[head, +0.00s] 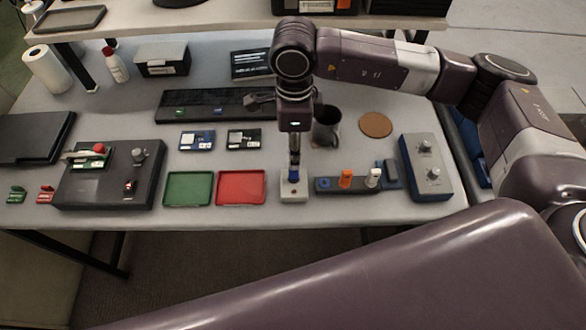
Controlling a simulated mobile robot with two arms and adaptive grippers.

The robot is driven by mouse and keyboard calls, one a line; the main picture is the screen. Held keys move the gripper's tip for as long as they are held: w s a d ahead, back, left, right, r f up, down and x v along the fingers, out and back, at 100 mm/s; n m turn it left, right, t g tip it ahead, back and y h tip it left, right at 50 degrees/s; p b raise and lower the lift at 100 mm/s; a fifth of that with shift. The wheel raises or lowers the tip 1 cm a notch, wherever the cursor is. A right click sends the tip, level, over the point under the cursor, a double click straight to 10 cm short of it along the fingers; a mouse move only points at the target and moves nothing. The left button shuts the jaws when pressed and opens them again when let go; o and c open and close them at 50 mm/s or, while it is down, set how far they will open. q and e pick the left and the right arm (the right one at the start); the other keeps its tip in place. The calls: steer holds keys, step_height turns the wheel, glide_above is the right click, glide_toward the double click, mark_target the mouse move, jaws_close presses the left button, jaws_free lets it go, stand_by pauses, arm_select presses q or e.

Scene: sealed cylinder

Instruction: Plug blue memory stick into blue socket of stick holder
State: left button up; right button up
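The blue memory stick (294,178) stands upright at a small white block (293,192) near the table's front edge. My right gripper (294,170) points straight down over it, with its fingertips at the top of the blue part. The fingers look narrow from here, and I cannot tell whether they are closed on the stick. The dark stick holder (360,187) lies just to the right, with an orange stick (346,178) and a white stick (373,177) upright in it. Its blue socket (323,183) at the left end looks empty. My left gripper is out of view.
Green (188,188) and red (241,187) trays lie left of the white block. A grey box with knobs (425,168) stands right of the holder. My purple arm link crosses the foreground.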

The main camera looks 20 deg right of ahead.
mark_target(294, 171)
steer(key=shift+f+b, duration=0.35)
steer(key=shift+f, duration=0.5)
step_height(294, 171, down, 7)
steer(key=b, duration=0.5)
steer(key=shift+r, duration=0.2)
steer(key=shift+f+b, duration=0.4)
steer(key=shift+b, duration=0.05)
steer(key=shift+r, duration=0.1)
steer(key=shift+b, duration=0.35)
steer(key=shift+b, duration=0.35)
